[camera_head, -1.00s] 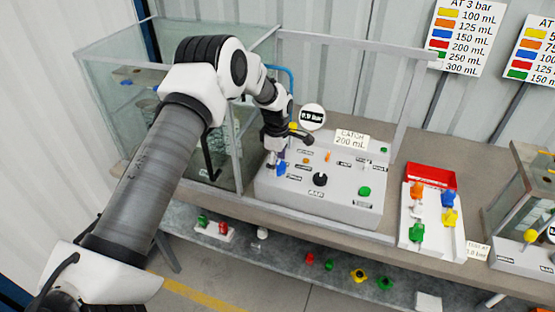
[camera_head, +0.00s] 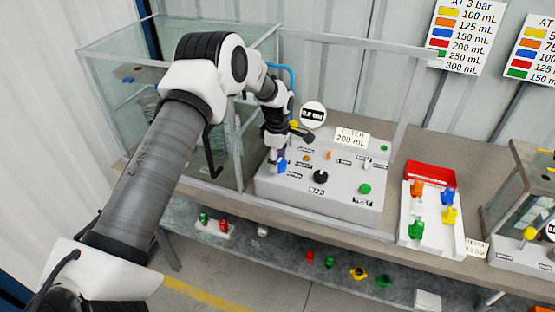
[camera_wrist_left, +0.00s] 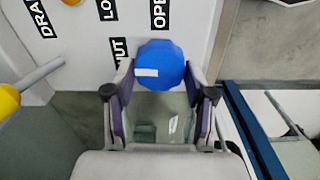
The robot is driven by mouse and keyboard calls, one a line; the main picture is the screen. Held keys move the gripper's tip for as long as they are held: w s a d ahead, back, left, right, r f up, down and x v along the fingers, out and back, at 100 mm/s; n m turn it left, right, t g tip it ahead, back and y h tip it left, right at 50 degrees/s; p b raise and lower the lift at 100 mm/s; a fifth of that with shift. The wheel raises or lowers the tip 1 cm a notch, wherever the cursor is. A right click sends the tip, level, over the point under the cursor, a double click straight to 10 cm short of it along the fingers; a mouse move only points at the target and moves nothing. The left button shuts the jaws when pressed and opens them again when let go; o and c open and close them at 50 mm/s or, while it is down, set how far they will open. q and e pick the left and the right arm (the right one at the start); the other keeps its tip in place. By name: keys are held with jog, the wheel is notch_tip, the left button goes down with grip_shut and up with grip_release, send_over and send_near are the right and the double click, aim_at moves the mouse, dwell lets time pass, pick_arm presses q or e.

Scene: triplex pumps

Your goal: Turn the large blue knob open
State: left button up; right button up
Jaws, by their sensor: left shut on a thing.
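The large blue knob (camera_wrist_left: 160,64) sits between my left gripper's fingertips (camera_wrist_left: 160,82) in the left wrist view. A white mark on it points left in that view. The labels OPEN (camera_wrist_left: 158,14) and SHUT (camera_wrist_left: 118,50) stand near it, SHUT partly covered by a finger. In the head view my left gripper (camera_head: 276,153) reaches down at the left end of the grey control panel (camera_head: 335,207), and a bit of the blue knob (camera_head: 282,167) shows below it. My left gripper is shut on the knob. My right gripper is not in view.
The panel also carries a black knob (camera_head: 320,177) and a green knob (camera_head: 365,188). A round gauge (camera_head: 312,114) and a CATCH 200 mL sign (camera_head: 350,137) stand behind. A glass tank (camera_head: 110,100) is close on the left. A white tray (camera_head: 408,235) of coloured valves is at right.

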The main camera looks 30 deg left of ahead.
pick_arm(q)
jog(key=m, duration=0.4)
jog(key=shift+s+d+f, duration=0.1)
jog(key=shift+s+f, duration=0.05)
jog(key=shift+f, duration=0.15)
jog(key=m+b, duration=0.1)
jog(key=m, duration=0.3)
jog(key=shift+m, duration=0.4)
jog(key=m, duration=0.4)
jog(key=shift+m, duration=0.3)
jog(key=shift+m+b, duration=0.45)
jog(key=shift+m, duration=1.55)
jog(key=shift+r, duration=0.1)
jog(key=o, duration=1.2)
jog(key=shift+w, duration=0.2)
jog(key=shift+c, duration=0.2)
